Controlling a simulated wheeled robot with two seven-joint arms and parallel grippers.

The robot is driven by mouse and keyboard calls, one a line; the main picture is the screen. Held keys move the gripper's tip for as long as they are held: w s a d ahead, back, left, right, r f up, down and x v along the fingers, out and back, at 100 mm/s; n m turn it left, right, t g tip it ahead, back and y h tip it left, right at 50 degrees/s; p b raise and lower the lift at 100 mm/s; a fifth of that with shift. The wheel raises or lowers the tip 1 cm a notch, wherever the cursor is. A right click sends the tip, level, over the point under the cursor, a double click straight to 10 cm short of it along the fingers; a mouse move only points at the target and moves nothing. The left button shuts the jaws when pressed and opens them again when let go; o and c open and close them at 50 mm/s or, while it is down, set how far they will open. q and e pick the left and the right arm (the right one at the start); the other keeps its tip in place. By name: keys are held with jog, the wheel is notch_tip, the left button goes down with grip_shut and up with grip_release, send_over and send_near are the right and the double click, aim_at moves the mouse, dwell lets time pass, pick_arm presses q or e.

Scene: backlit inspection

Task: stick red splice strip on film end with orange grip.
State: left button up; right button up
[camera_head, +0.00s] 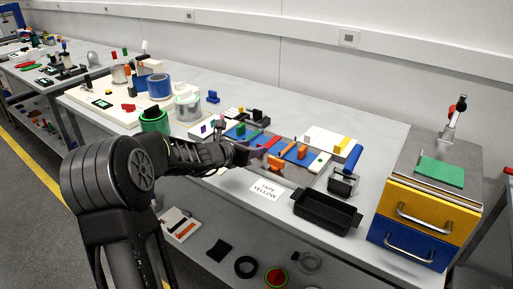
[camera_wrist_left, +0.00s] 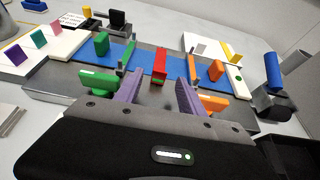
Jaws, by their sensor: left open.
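My left gripper (camera_head: 250,155) is open, and its purple fingers (camera_wrist_left: 160,92) point at the red piece in the left wrist view. The red piece (camera_wrist_left: 159,64) stands upright on a grey block (camera_wrist_left: 58,78), ahead of and between the fingertips, apart from them as far as I can tell. It shows in the head view (camera_head: 271,143) just beyond the gripper. A blue film (camera_wrist_left: 203,75) with an orange grip (camera_wrist_left: 215,70) lies to its right. Another blue film (camera_wrist_left: 85,52) with a green grip (camera_wrist_left: 101,43) lies to its left. My right gripper is not in view.
Nearer the fingers stand a green piece (camera_wrist_left: 98,82) on the left and an orange piece (camera_wrist_left: 208,103) on the right. A blue-handled roller (camera_head: 346,172) and a black tray (camera_head: 326,213) are at right. Tape rolls (camera_head: 159,86) stand behind left. Drawers (camera_head: 412,222) stand far right.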

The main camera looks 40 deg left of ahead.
pick_arm(q)
jog(key=v, duration=0.4)
jog(key=shift+s+r, duration=0.1)
jog(key=shift+s, duration=0.1)
dwell(0.9)
